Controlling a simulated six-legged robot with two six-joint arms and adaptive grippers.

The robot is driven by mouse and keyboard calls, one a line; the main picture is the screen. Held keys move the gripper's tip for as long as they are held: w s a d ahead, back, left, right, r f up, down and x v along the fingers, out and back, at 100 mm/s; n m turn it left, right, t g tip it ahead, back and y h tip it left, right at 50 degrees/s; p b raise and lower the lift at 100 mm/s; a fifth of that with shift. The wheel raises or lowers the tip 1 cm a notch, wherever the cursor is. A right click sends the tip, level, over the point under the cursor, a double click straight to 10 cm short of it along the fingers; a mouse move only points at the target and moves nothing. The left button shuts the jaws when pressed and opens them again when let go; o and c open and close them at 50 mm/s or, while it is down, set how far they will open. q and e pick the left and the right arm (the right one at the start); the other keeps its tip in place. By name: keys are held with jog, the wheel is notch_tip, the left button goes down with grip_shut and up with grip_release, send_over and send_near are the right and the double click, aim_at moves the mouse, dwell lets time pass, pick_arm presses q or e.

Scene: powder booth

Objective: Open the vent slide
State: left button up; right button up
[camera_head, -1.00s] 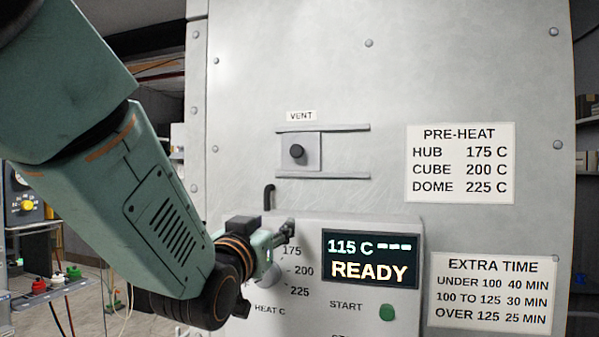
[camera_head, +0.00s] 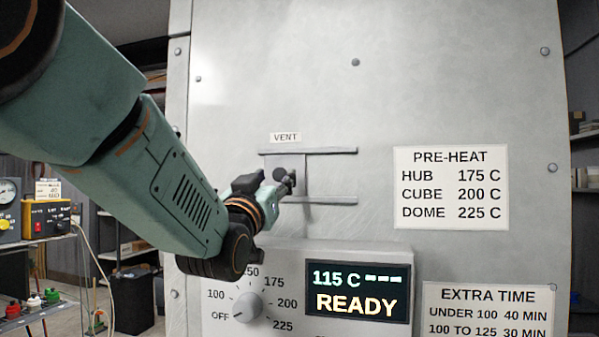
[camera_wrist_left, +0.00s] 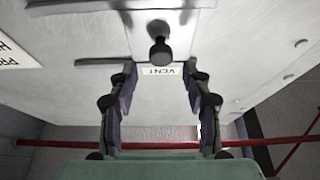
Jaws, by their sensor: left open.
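The vent slide (camera_head: 298,164) is a small grey plate between two horizontal rails, at their left end, under the VENT label (camera_head: 285,137). Its round dark knob (camera_wrist_left: 160,52) shows clearly in the left wrist view, where the picture is upside down. My left gripper (camera_head: 287,182) is in front of the slide in the head view and partly hides the plate and knob. In the left wrist view my left gripper (camera_wrist_left: 160,72) is open, with the knob ahead between its fingertips, not gripped. My right gripper is not in view.
Below the slide, a control box carries a heat dial (camera_head: 248,305) and a display (camera_head: 358,291) reading 115 C and READY. A PRE-HEAT sign (camera_head: 450,187) is on the panel at the right. The panel right of the plate between the rails is clear.

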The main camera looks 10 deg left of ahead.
aim_at(277, 179)
pick_arm(q)
jog(key=w, duration=0.3)
jog(key=shift+w+a, duration=0.2)
jog(key=shift+s+d+r, duration=0.2)
jog(key=shift+s, duration=0.25)
jog(key=shift+s+d+r, duration=0.15)
jog(key=shift+s, duration=0.3)
jog(key=shift+s+r, duration=0.1)
jog(key=shift+s, duration=0.05)
jog(key=shift+c, duration=0.7)
jog(key=shift+w+a+f, duration=0.25)
jog(key=shift+w+f, duration=0.15)
jog(key=shift+w, duration=0.35)
jog(key=c, duration=0.5)
jog(key=shift+d, duration=0.25)
grip_shut()
jog(key=shift+a, duration=0.15)
